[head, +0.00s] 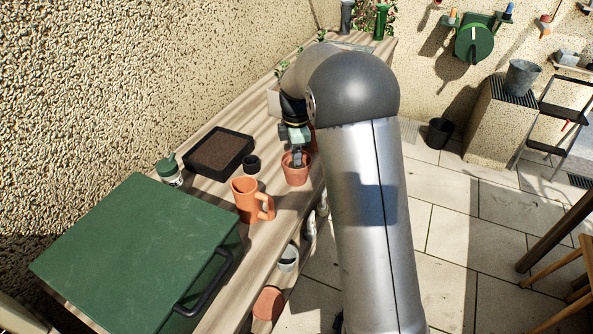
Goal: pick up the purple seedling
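I cannot make out a purple seedling in the head view; my arm hides part of the bench. My gripper (297,155) points down over a terracotta pot (298,176) near the bench's front edge. Its fingertips are at or just inside the pot's rim; whether they touch anything there is too small to tell. I cannot see whether the fingers are open or shut. Green leaves (281,70) show at the back of the bench, partly behind my arm.
On the wooden bench (275,235) are an orange mug (246,200), a small dark pot (252,164), a black soil tray (219,153) and a green-topped bottle (170,170). A green box with a black handle (140,255) fills the near left.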

